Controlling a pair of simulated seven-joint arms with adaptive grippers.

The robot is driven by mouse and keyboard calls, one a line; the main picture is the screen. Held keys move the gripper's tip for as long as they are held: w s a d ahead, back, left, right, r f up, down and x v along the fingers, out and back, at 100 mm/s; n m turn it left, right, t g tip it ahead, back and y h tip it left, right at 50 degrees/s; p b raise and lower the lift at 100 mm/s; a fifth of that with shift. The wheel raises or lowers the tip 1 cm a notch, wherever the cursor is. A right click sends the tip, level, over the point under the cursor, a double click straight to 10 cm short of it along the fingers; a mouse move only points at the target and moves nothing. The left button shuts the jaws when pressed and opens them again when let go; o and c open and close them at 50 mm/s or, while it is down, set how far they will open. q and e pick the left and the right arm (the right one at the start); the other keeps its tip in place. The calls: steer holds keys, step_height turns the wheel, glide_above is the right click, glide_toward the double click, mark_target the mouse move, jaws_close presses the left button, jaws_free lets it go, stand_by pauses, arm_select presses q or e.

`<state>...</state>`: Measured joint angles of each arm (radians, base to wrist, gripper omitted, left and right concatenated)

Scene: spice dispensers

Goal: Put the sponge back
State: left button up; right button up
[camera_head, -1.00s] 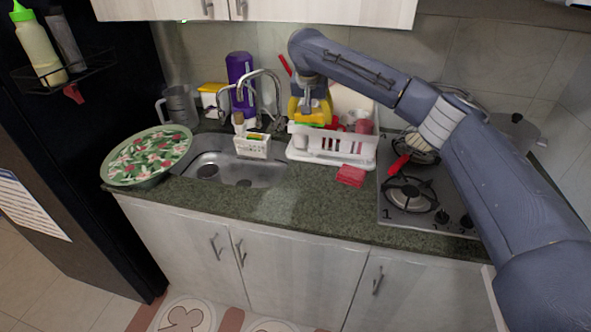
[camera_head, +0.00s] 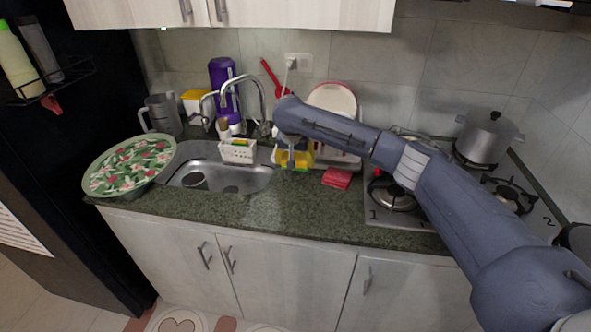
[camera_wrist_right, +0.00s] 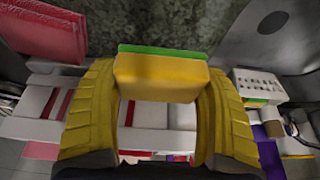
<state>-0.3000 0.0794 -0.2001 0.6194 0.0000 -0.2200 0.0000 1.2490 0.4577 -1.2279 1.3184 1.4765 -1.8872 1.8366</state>
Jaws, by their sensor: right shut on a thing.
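My right gripper (camera_head: 294,160) has yellow fingers and is low over the counter, in front of the left part of the dish rack. In the right wrist view the gripper (camera_wrist_right: 160,82) is shut on a yellow sponge (camera_wrist_right: 160,76) with a green layer, held between both fingers. In the head view the sponge is hard to tell from the fingers. A white perforated caddy (camera_head: 238,152) stands at the sink's back right edge, left of the gripper; it also shows in the wrist view (camera_wrist_right: 258,86). Something green and yellow shows at the caddy. My left gripper is not in view.
A white dish rack (camera_head: 345,161) with a plate stands behind the gripper. A red block (camera_head: 337,178) lies to its right, beside the stove (camera_head: 390,207). The faucet (camera_head: 262,100) rises behind the caddy. A patterned bowl (camera_head: 130,165) sits left of the sink (camera_head: 220,176). The front counter is clear.

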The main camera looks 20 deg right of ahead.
mark_target(295, 175)
steer(key=shift+f, duration=2.1)
steer(key=shift+f, duration=0.15)
steer(key=o, duration=1.1)
steer(key=v, duration=1.2)
